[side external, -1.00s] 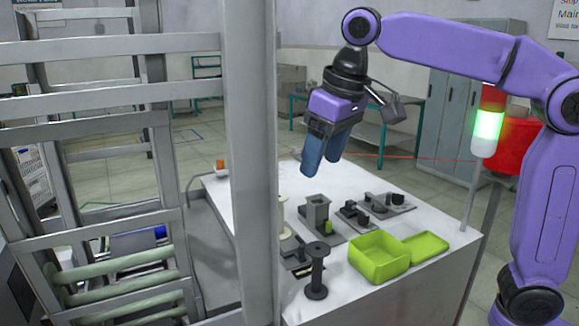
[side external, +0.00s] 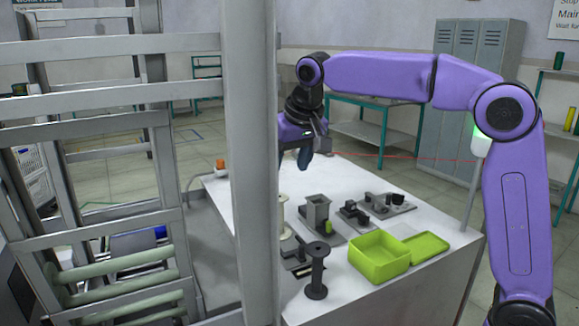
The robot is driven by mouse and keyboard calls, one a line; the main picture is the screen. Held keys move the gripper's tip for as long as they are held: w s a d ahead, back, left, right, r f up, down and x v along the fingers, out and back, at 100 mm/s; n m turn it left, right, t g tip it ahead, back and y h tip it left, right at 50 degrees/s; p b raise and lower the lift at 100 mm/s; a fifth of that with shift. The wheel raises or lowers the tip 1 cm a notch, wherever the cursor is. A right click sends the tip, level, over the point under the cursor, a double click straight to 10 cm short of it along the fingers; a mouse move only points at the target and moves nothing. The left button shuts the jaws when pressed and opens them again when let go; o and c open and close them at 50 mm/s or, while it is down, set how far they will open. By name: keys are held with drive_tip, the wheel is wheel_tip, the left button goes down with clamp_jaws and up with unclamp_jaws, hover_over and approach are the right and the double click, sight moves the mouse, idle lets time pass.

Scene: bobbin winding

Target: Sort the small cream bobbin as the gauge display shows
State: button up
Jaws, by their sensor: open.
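A cream bobbin (side external: 281,222) stands upright on the white table, partly hidden by the grey frame post. I cannot tell whether it is the small one. My gripper (side external: 303,160), with blue fingers, is open above the far left part of the table, higher than the bobbin and apart from it. The post hides part of the gripper. A grey block-shaped fixture (side external: 317,210) with a small green part stands right of the bobbin; I cannot tell if it is the gauge. No display reading is legible.
A dark bobbin (side external: 317,270) stands at the table's front edge. Dark fixtures (side external: 357,212) sit behind. A small orange thing (side external: 220,164) is at far left. The grey post (side external: 252,120) blocks the view.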

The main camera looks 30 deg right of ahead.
sight(280, 197)
drive_tip(key=shift+s+x, duration=0.1)
drive_tip(key=shift+x, duration=2.15)
drive_tip(key=shift+s+x, duration=0.15)
drive_tip(key=shift+x, duration=2.05)
drive_tip(key=c, duration=0.7)
drive_tip(key=shift+r, duration=0.1)
drive_tip(key=shift+r, duration=2.4)
